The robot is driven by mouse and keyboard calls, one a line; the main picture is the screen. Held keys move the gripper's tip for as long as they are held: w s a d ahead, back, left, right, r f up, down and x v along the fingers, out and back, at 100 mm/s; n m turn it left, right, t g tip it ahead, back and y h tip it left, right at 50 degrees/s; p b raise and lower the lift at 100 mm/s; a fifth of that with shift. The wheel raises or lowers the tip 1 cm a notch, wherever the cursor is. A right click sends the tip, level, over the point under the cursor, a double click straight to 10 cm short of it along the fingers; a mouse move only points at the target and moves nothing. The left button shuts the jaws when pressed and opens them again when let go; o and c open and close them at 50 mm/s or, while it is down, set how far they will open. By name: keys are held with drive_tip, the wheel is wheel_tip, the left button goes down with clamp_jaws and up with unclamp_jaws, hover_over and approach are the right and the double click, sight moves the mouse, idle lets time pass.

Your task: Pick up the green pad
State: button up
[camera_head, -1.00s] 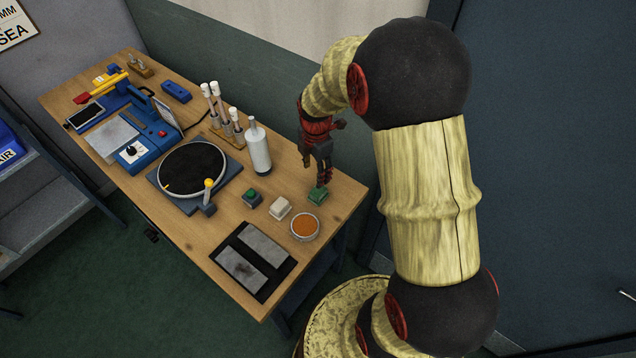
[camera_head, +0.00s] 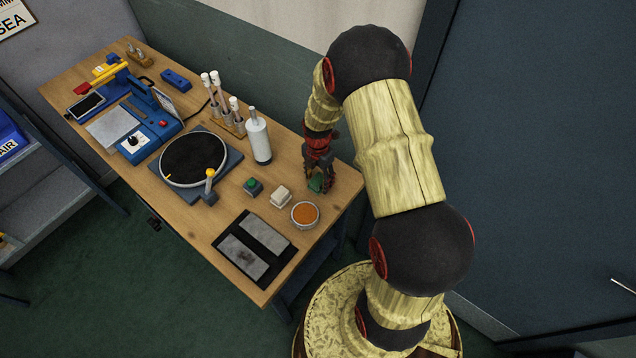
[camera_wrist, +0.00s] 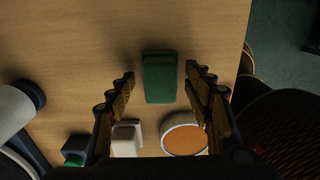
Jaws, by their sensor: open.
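The green pad (camera_wrist: 160,78) lies on the wooden table in the wrist view, ahead of and between the two fingers. My gripper (camera_wrist: 159,82) is open, with one finger on each side of the pad and visible gaps between fingers and pad. In the head view the green pad (camera_head: 317,184) shows only in part, with my gripper (camera_head: 319,178) pointing down over it. I cannot tell how high the fingertips are above the table.
A white pad (camera_head: 281,197) and a round dish with orange content (camera_head: 305,214) stand close by. A green-buttoned box (camera_head: 252,187), a white bottle (camera_head: 257,138) and a black tray with grey plates (camera_head: 226,243) are farther left. The table's edge is near on the right.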

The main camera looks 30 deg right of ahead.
sight(318, 178)
drive_tip(key=shift+f, duration=0.1)
drive_tip(key=c, duration=0.3)
drive_tip(key=c, duration=1)
drive_tip(key=shift+r, duration=0.55)
wheel_tip(318, 178, up, 2)
drive_tip(key=shift+r, duration=0.1)
drive_tip(key=s+a+r, duration=0.3)
drive_tip(key=s+a+r+p, duration=0.1)
drive_tip(key=s+a+r, duration=0.2)
drive_tip(key=s, duration=0.1)
drive_tip(key=s+a+r, duration=0.2)
drive_tip(key=s+r, duration=0.1)
drive_tip(key=s, duration=0.1)
drive_tip(key=shift+a+r, duration=0.35)
drive_tip(key=shift+a, duration=0.05)
